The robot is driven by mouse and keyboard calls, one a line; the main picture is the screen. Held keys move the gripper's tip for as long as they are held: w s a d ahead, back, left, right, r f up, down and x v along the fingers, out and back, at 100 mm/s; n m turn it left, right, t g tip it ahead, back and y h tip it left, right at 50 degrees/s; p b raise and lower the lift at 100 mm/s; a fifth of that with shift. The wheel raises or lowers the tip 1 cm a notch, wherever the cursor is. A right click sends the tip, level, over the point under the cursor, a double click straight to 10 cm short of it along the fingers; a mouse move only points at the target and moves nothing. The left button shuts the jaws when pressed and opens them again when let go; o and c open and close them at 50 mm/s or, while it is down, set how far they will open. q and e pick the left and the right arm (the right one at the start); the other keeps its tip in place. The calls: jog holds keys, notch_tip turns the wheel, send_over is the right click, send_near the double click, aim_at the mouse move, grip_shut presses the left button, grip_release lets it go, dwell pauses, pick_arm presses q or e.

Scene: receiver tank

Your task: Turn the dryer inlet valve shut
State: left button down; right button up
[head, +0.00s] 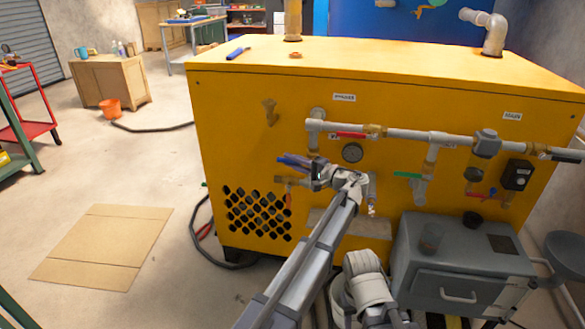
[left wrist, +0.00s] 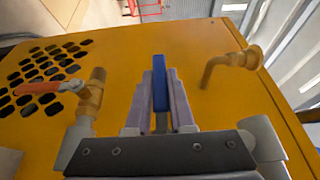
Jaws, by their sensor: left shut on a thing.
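My left gripper (head: 298,163) is in front of the yellow machine's front panel. Its fingers (left wrist: 160,105) are shut on a blue lever handle (left wrist: 160,88), which stands upright between them in the left wrist view. In the head view the gripper covers the lever's valve body. Which valve is labelled dryer inlet cannot be read. A brass valve with an orange lever (left wrist: 38,87) is to the left in the wrist view; its lever (head: 289,199) hangs down just below the gripper in the head view. My right gripper is not in view.
The yellow machine (head: 230,130) carries a grey pipe with a red-lever valve (head: 350,135), a green-lever valve (head: 408,175) and a gauge (head: 352,152). A brass elbow (left wrist: 230,62) juts out near the gripper. A grey box (head: 455,255) stands front right. Open floor lies left.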

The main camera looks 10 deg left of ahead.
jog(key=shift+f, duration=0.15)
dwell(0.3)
pick_arm(q)
jog(key=c, duration=0.8)
grip_release()
